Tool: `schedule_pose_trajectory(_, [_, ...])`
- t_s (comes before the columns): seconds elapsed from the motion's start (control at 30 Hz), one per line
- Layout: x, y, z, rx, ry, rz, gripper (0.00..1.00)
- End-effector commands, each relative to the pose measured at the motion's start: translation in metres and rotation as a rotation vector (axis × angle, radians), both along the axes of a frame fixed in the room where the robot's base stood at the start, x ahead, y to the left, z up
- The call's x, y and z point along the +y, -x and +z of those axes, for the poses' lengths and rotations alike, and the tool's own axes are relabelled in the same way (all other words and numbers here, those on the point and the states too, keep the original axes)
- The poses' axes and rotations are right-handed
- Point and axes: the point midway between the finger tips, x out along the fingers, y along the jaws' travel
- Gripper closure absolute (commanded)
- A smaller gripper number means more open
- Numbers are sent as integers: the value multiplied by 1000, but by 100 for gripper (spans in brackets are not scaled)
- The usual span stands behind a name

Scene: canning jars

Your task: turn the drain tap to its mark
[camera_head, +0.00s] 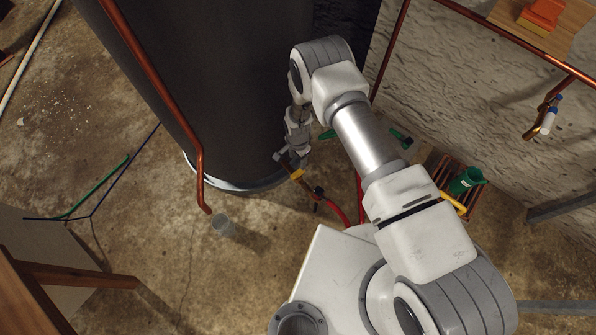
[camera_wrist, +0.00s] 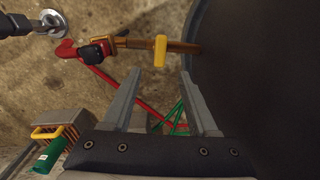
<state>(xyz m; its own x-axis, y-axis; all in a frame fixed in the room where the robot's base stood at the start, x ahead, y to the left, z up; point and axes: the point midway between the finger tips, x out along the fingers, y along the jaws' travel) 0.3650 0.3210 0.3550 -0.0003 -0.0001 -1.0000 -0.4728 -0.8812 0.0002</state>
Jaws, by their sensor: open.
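The drain tap shows in the wrist view as a brass pipe (camera_wrist: 183,46) coming out of the dark tank (camera_wrist: 255,80), with a yellow lever (camera_wrist: 160,51) set across it. In the head view the yellow lever (camera_head: 297,174) is small, at the foot of the tank (camera_head: 225,80). My gripper (camera_wrist: 160,73) is open and empty, its two fingers apart. The lever lies just beyond the fingertips, about midway between them, not clasped. In the head view my gripper (camera_head: 289,158) is low beside the tank, close to the tap. I cannot make out the mark.
A dark fitting (camera_wrist: 97,51) and red hose (camera_wrist: 66,50) join the pipe's outer end. A copper pipe (camera_head: 160,80) runs down the tank's left side. A slatted crate (camera_wrist: 72,128) with a green can (camera_wrist: 50,155) stands near the wall. The floor left of the tank is mostly clear.

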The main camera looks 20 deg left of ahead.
Motion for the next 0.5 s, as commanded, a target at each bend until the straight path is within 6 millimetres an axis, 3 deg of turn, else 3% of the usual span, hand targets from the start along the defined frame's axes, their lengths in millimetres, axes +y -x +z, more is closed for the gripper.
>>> schedule_pose_trajectory(0.03, [0,0,-16,1,0,0,41])
schedule_pose_trajectory(0.2, [-1,1,-54,0,1,0,41])
schedule_pose_trajectory(0.5, [0,0,-99,0,0,1,41])
